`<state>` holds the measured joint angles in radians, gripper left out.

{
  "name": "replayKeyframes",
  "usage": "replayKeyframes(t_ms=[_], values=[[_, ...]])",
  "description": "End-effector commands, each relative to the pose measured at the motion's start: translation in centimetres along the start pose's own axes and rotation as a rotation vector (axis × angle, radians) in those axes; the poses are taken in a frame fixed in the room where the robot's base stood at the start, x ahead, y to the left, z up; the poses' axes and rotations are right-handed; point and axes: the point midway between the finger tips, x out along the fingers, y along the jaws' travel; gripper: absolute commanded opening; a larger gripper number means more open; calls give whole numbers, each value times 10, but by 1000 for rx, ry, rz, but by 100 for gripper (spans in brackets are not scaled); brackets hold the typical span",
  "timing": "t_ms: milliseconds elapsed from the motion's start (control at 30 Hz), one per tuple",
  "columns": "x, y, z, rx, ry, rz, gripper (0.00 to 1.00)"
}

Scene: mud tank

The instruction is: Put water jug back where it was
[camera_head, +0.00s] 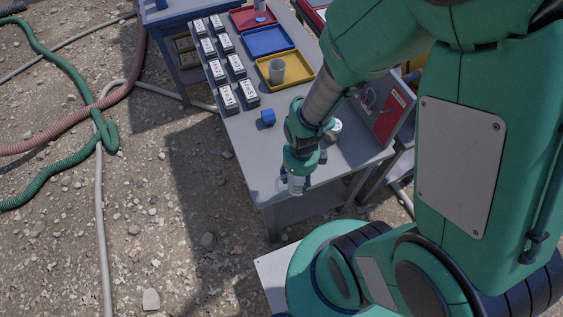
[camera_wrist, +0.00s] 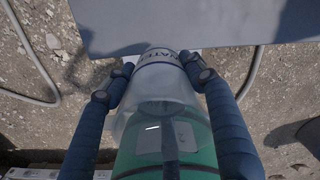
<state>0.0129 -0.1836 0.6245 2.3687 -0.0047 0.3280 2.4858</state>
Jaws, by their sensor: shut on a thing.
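My gripper (camera_head: 298,183) is at the near end of the grey table (camera_head: 250,160). In the wrist view its two dark blue fingers (camera_wrist: 158,80) are shut on the water jug (camera_wrist: 150,118), one on each side. The jug is clear, with a white band bearing partly readable letters. In the head view only a small pale part of the jug (camera_head: 296,186) shows below my gripper. In the wrist view the jug is in front of the table's edge, with ground around it. I cannot tell its exact height.
Blue (camera_head: 266,40) and red (camera_head: 245,20) trays lie farther back. Several small boxes (camera_head: 228,97) line the left edge.

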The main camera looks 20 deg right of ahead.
Motion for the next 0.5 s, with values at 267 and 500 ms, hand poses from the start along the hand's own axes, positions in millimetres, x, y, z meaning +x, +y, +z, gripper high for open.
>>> replayKeyframes(t_ms=[267,500], values=[[4,9,-11,-8,-1,-1,17],[4,9,-12,-8,-1,-1,17]])
